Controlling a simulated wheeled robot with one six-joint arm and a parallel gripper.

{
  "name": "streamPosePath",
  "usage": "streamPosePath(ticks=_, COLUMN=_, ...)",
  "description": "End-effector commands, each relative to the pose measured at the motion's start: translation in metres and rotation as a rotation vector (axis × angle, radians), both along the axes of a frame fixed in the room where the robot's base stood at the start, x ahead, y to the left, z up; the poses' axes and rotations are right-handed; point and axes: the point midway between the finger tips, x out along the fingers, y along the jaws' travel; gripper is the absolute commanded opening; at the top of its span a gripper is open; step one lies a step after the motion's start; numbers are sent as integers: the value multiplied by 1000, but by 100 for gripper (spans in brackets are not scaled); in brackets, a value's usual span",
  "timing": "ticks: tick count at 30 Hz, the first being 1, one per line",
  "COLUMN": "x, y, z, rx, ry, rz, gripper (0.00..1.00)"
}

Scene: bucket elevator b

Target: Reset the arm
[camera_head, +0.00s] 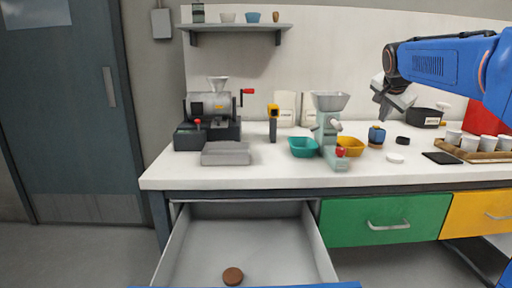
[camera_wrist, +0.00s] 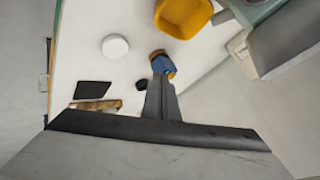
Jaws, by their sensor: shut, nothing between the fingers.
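My blue arm (camera_head: 440,60) reaches in from the right of the head view, over the right part of the white bench. My gripper (camera_head: 382,112) hangs above the bench top, near a small blue jar (camera_head: 377,135). In the wrist view my gripper (camera_wrist: 161,80) is shut with nothing in it. The blue jar (camera_wrist: 162,66) with a brown top shows just beyond the fingertips, and the fingers partly overlap it. I cannot tell the exact gap, but the gripper looks above the jar in the head view.
The bench (camera_head: 270,175) also bears a grey grinder (camera_head: 330,130), a teal bowl (camera_head: 303,147), a yellow bowl (camera_head: 351,147), a white disc (camera_head: 395,158) and a tray (camera_head: 480,155) of cups. Below, an open drawer (camera_head: 180,245) juts out, holding a brown disc (camera_head: 233,276).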

Motion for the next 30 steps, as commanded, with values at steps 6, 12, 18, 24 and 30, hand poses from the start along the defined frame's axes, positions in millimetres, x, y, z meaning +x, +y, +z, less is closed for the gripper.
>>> streamPosePath(ticks=6, x=-31, y=15, z=-12, rx=-29, ry=39, rz=62, gripper=0)
streamPosePath(ticks=12, x=-73, y=32, z=-30, rx=-66, ry=88, rz=145, gripper=0)
streamPosePath(ticks=18, x=-143, y=60, z=-67, rx=-127, ry=168, rz=292, gripper=0)
streamPosePath(ticks=24, x=-221, y=88, z=-116, rx=-192, ry=250, rz=464, gripper=0)
streamPosePath(ticks=30, x=-299, y=110, z=-173, rx=-254, ry=324, rz=642, gripper=0)
